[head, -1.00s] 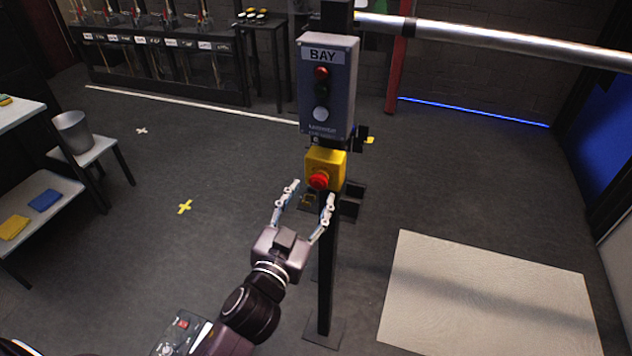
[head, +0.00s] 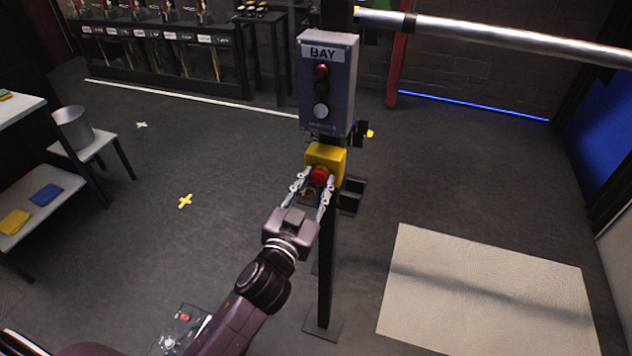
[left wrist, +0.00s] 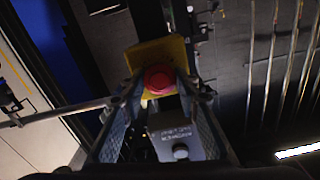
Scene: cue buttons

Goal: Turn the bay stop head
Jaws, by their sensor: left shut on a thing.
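The bay stop is a yellow box (head: 338,156) with a red round head (head: 320,177), mounted on a black post below the grey BAY panel (head: 326,80). In the left wrist view the red head (left wrist: 159,80) sits between my fingers, in front of the yellow box (left wrist: 166,52). My left gripper (head: 316,180) has its fingers on both sides of the red head and is shut on it. The fingers cover part of the head's sides. My right gripper is not in view.
A long metal bar (head: 500,38) runs to the right from the post top. A pale mat (head: 485,290) lies on the floor at right. A white bench (head: 95,150) with a grey bucket (head: 73,129) stands at left. The floor around the post is mostly clear.

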